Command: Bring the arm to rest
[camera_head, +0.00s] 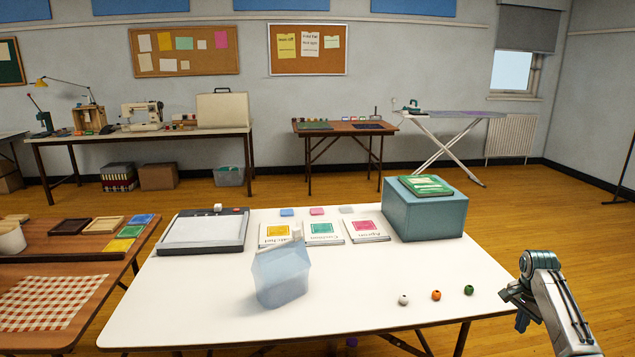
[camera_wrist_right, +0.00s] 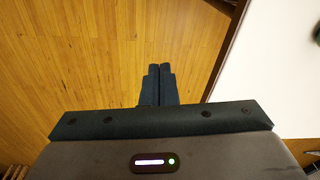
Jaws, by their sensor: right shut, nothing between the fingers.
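My right gripper (camera_head: 522,318) is at the right in the head view, just off the right edge of the white table (camera_head: 200,310). Its fingers point down. In the right wrist view the two dark fingers (camera_wrist_right: 158,85) are together with nothing between them, over the wooden floor. The table's edge shows at the right of that view. My left gripper is not in the head view.
A white bead (camera_head: 403,300), an orange bead (camera_head: 436,295) and a green bead (camera_head: 469,290) lie near the table's front right. A translucent bluish container (camera_head: 281,277) stands mid-table. A teal box (camera_head: 425,213) with a green book (camera_head: 425,186) is at the back right.

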